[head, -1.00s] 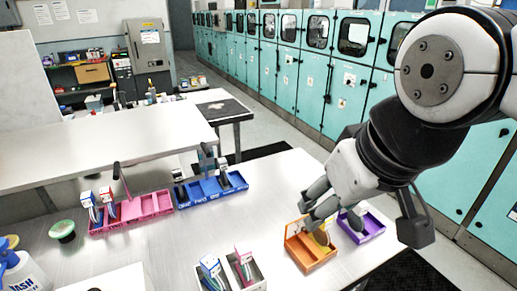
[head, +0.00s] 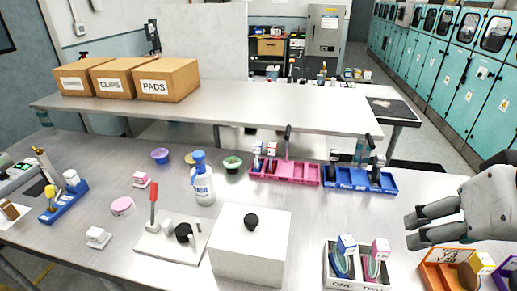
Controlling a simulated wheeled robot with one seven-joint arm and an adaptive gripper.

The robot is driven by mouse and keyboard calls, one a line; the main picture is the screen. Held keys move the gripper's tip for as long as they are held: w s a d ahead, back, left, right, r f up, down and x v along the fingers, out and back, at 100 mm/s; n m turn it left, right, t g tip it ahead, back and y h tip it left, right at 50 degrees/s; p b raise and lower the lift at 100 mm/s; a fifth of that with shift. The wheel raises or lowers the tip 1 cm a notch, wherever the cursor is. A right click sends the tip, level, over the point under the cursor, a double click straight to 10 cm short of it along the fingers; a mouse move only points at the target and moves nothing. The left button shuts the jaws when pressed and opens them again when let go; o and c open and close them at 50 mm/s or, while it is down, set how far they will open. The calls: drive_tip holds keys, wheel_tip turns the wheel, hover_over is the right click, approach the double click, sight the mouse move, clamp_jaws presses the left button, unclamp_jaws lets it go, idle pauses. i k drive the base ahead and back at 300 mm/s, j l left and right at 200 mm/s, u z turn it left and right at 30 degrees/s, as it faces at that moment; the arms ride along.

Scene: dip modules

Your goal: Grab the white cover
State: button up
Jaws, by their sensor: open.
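The white cover (head: 250,252) is a box-shaped lid with a round black knob (head: 252,220) on top. It stands on the near table in the lower middle of the head view. What is under it is hidden. My gripper (head: 410,229) is at the right, with its fingers pointing left, apart and empty. It is well to the right of the cover and touches nothing that I can see.
A white two-slot tray (head: 328,279) stands right of the cover. An orange tray (head: 429,279) is below my gripper. A white board (head: 150,246) with a red-handled tool is left of the cover. A spray bottle (head: 203,186) and pink (head: 300,181) and blue (head: 345,187) trays are behind.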

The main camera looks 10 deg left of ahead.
sight(248, 244)
drive_tip(key=u, duration=0.85)
drive_tip(key=i+j, duration=0.15)
drive_tip(key=j, duration=0.15)
drive_tip(key=i+j, duration=0.15)
drive_tip(key=j, duration=0.15)
drive_tip(key=i+j, duration=0.15)
drive_tip(key=j, duration=0.15)
drive_tip(key=i+j, duration=0.15)
drive_tip(key=j, duration=0.15)
drive_tip(key=z, duration=0.05)
